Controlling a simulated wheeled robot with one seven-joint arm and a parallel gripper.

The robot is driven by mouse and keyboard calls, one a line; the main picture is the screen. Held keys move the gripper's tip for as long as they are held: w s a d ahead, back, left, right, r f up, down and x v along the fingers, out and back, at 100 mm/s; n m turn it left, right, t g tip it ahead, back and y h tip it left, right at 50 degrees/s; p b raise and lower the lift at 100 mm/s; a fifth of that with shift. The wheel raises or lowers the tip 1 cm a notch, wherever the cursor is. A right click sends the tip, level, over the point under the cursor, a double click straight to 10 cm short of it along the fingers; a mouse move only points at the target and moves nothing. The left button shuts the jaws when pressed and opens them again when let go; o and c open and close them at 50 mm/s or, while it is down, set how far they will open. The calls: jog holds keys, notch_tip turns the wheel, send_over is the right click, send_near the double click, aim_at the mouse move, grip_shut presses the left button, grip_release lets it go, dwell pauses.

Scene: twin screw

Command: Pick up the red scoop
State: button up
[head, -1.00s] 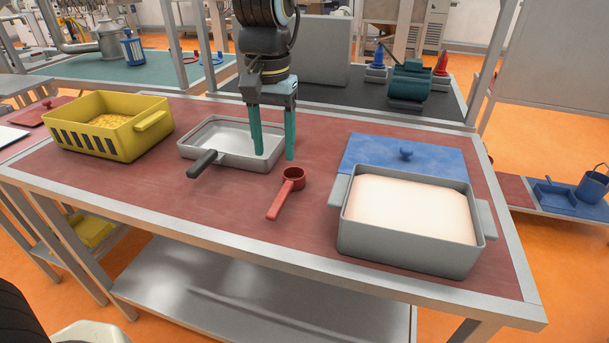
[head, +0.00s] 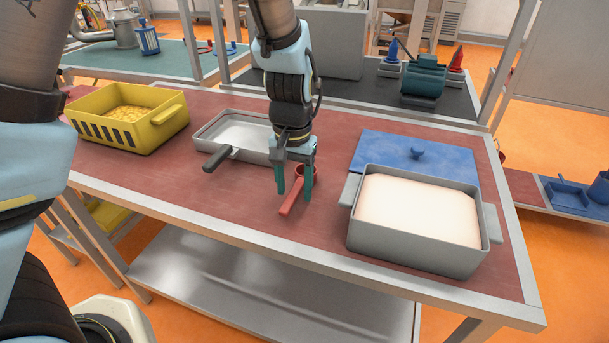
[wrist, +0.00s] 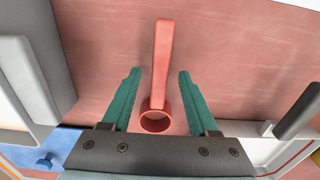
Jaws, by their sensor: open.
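The red scoop (head: 293,195) lies on the red table top (head: 225,200), its handle toward the near edge. My gripper (head: 294,193) is open above it, with its teal fingers on either side of the scoop in the head view. In the wrist view the scoop's handle (wrist: 162,60) runs between and beyond the two open fingers of my gripper (wrist: 157,75). Its round cup (wrist: 156,120) lies close to the palm side. The fingers appear apart from the scoop, and part of the cup is hidden behind my gripper in the head view.
A grey pan (head: 213,134) with a dark handle stands left of the scoop. A grey bin (head: 400,245) of pale powder stands to the right, before a blue lid (head: 385,153). A yellow basket (head: 150,137) is at the far left. The table front is clear.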

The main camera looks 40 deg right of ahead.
jog(key=shift+c, duration=0.2)
grip_shut()
dwell(0.3)
